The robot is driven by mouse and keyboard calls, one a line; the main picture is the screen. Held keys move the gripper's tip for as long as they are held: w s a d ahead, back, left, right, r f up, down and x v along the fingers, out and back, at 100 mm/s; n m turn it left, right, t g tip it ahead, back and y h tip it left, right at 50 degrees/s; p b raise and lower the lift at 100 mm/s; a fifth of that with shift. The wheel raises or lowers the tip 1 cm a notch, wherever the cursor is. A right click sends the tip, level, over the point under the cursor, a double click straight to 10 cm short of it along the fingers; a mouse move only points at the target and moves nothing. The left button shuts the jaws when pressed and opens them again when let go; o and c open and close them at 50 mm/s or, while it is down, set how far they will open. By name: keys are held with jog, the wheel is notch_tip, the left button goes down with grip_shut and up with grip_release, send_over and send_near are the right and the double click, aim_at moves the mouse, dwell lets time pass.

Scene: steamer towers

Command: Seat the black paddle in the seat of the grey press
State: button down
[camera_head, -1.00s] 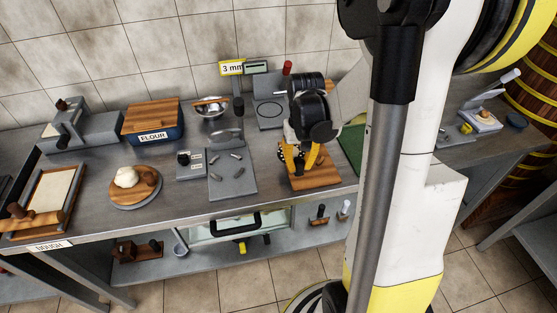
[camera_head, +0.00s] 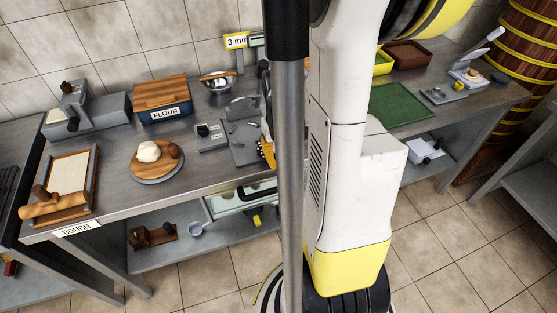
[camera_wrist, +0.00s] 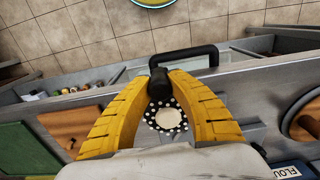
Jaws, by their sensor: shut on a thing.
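My gripper (camera_wrist: 161,95) is shut on a black, rounded grip, the black paddle (camera_wrist: 160,82), in the wrist view. Under it shows a black ring with white dots around a pale centre (camera_wrist: 165,118); I cannot tell whether it is joined to the grip. In the head view my own arm hides most of the gripper, and only a sliver of yellow finger (camera_head: 268,152) shows beside a grey plate (camera_head: 246,153). I cannot tell surely which grey device is the press. A grey device with a raised lever (camera_head: 468,78) stands at the far right; its seat is unclear.
A grey device with dark knobs (camera_head: 95,118), a flour box (camera_head: 162,103) and a round dough board (camera_head: 155,172) stand left. A green mat (camera_head: 400,106) lies clear at right. A black handle (camera_wrist: 212,55) juts from the table front. A wooden board (camera_wrist: 72,125) lies near my gripper.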

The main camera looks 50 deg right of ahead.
jog(key=b, duration=0.1)
send_over(253, 151)
dwell(0.8)
dwell(0.8)
jog(key=shift+f+b, duration=0.65)
jog(key=shift+f, duration=0.05)
dwell(0.7)
jog(key=c, duration=1.3)
grip_release()
jog(key=shift+o, duration=0.2)
jog(key=shift+r, duration=0.15)
notch_tip(253, 151, up, 12)
